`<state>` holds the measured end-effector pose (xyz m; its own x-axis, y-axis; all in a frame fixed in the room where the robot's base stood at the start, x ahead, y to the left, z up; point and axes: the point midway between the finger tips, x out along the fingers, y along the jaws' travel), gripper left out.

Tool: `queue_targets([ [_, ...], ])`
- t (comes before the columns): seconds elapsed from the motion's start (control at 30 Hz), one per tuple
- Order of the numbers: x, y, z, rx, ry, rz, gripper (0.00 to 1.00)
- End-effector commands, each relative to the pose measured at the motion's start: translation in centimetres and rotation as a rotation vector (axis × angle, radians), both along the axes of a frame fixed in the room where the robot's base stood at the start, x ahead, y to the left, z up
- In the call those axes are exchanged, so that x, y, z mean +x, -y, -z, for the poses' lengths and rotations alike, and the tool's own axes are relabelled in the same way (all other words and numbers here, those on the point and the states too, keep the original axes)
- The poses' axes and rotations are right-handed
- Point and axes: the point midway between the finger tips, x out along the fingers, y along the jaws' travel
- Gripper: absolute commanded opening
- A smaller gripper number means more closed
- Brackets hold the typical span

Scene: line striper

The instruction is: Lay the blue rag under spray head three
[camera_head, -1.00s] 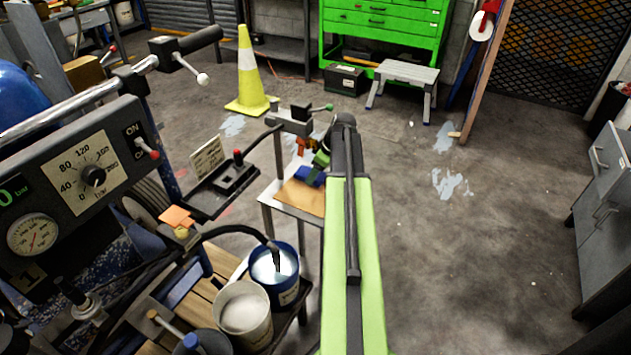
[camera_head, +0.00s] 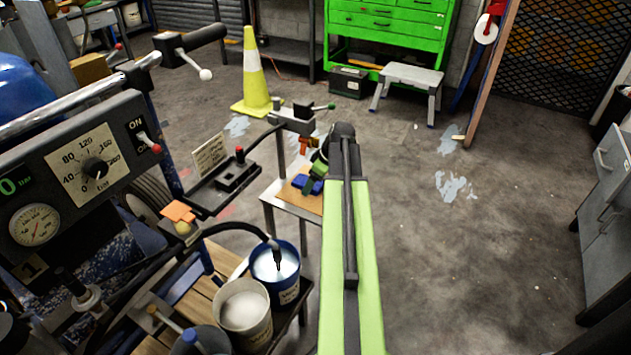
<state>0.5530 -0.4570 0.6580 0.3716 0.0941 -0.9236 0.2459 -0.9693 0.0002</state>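The blue rag (camera_head: 314,187) is a small crumpled patch over the brown sheet on a low stand, left of my arm. My gripper (camera_head: 309,183) is at the far end of my green arm, right by the rag. It is small and partly hidden by the arm, so I cannot tell if its fingers are open or shut, or whether they touch the rag. An orange spray head (camera_head: 304,146) hangs from the striper's bracket just beyond the rag. I cannot read which number it bears.
The striper's control panel (camera_head: 80,180) fills the left. A blue paint bucket (camera_head: 286,292) and a white bucket (camera_head: 246,318) stand in front of the stand. A yellow cone (camera_head: 254,80) and a grey step stool (camera_head: 411,76) are behind.

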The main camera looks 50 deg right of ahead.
Motion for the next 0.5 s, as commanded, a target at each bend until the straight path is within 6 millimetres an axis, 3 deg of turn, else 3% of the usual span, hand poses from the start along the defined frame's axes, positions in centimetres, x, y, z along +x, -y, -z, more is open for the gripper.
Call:
queue_targets([
  [0.23,-0.1,0.1,-0.1,0.000,0.000,0.001,0.80],
  [0.37,-0.3,0.1,-1.5,0.000,0.000,0.002,0.80],
  [0.4,-0.6,0.2,-2.3,0.000,0.000,0.002,0.80],
  [0.5,-3.2,0.7,-1.5,0.000,0.000,0.006,0.80],
])
